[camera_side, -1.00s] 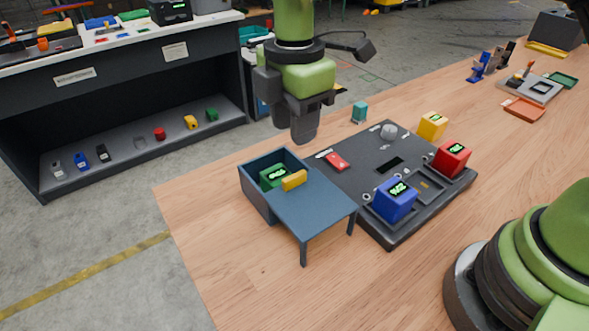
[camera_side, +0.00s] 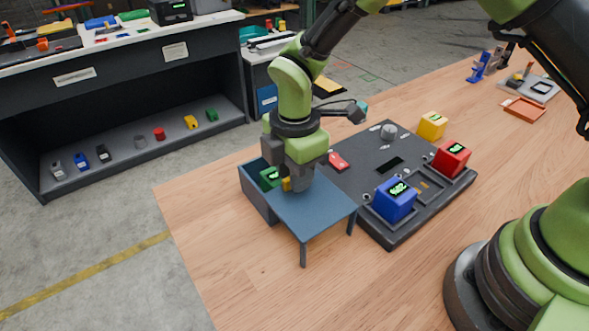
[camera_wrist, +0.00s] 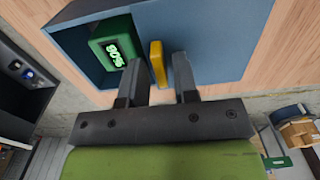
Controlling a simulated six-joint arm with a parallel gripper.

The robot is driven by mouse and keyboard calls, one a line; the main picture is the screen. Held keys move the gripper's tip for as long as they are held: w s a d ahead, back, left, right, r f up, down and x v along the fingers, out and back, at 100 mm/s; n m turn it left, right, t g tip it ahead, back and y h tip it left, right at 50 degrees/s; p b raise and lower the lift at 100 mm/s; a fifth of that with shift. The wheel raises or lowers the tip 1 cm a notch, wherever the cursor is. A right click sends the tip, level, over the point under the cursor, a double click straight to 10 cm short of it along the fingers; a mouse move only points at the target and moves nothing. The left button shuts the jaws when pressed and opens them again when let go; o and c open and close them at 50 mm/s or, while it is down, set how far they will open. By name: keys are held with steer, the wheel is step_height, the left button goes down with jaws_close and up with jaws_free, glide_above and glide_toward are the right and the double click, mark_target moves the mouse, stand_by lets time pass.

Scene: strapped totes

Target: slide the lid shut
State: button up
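A blue box (camera_side: 257,194) stands on the wooden table with its lid (camera_side: 318,207) slid partly open toward the right front. A green block with a lit display (camera_side: 269,178) sits inside the uncovered part; it also shows in the wrist view (camera_wrist: 117,52). The lid carries a yellow handle (camera_wrist: 158,64), mostly hidden by my fingers in the side view. My gripper (camera_side: 298,182) is low over the lid. In the wrist view, its two fingers are apart with the handle between their tips; a gap shows on each side of it.
The table's front left is clear. A dark shelf unit (camera_side: 120,130) stands beyond the table's left edge.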

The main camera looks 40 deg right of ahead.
jaws_close()
steer(key=shift+w, duration=2.45)
steer(key=shift+o, duration=1.3)
jaws_free()
